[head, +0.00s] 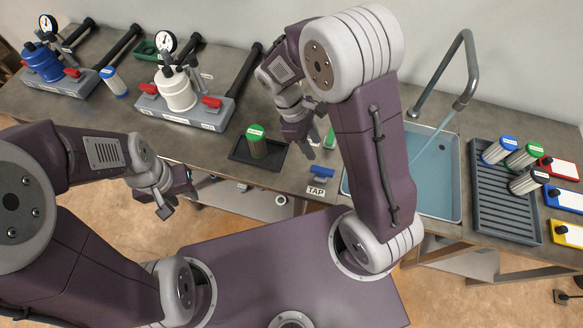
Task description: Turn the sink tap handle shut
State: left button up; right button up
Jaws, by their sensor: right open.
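The blue tap handle (321,171) sits at the front edge of the counter, just above a white label reading TAP (316,190). A grey gooseneck tap (468,62) arches over the blue sink (436,206), and a thin stream of water runs from its spout into the sink. My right gripper (316,139) is open and empty, above the counter just behind the blue handle, and looks apart from it. My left gripper (178,203) hangs in front of the counter at the left, looks open and holds nothing. My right arm hides part of the sink.
A green-capped cylinder (256,141) stands on a dark tray left of my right gripper. Two manifolds with white (176,90) and blue (43,63) housings stand at the left. A grey ribbed rack (496,205) with several capped cylinders and coloured bins are at the right.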

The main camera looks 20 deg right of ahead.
aim_at(322, 170)
jog(key=x, duration=0.3)
jog(key=b+x, duration=0.1)
jog(key=x, duration=0.7)
jog(key=shift+s+a, duration=0.3)
grip_shut()
